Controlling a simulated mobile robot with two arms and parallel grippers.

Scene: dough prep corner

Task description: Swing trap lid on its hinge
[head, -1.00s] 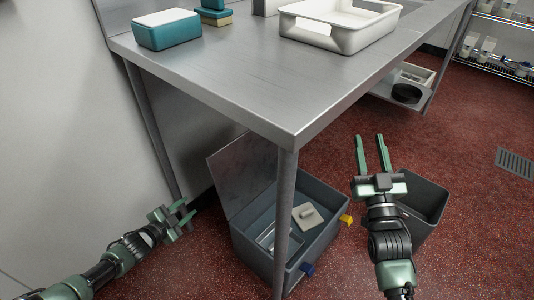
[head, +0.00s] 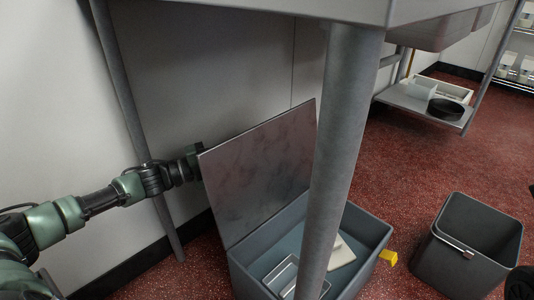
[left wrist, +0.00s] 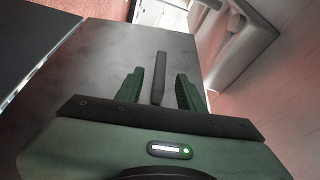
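The trap lid (head: 265,165) is a grey metal plate standing open and tilted at the back left edge of the grey trap box (head: 366,262). My left gripper (head: 197,165) is at the lid's left edge, its fingers mostly hidden behind the lid. In the left wrist view, my left gripper (left wrist: 160,74) has its green fingers apart over the lid's grey face (left wrist: 95,60). A dark upright bar (left wrist: 159,78) shows between the fingers, apart from both; I cannot tell if it is fixed to the lid. My right gripper is out of view.
A steel table leg (head: 340,150) stands in front of the box and hides part of it. A pale block (head: 341,254) and a clear tray (head: 283,274) lie inside. A yellow tab (head: 388,257) sticks out at right. A dark bin (head: 470,245) stands on the red floor.

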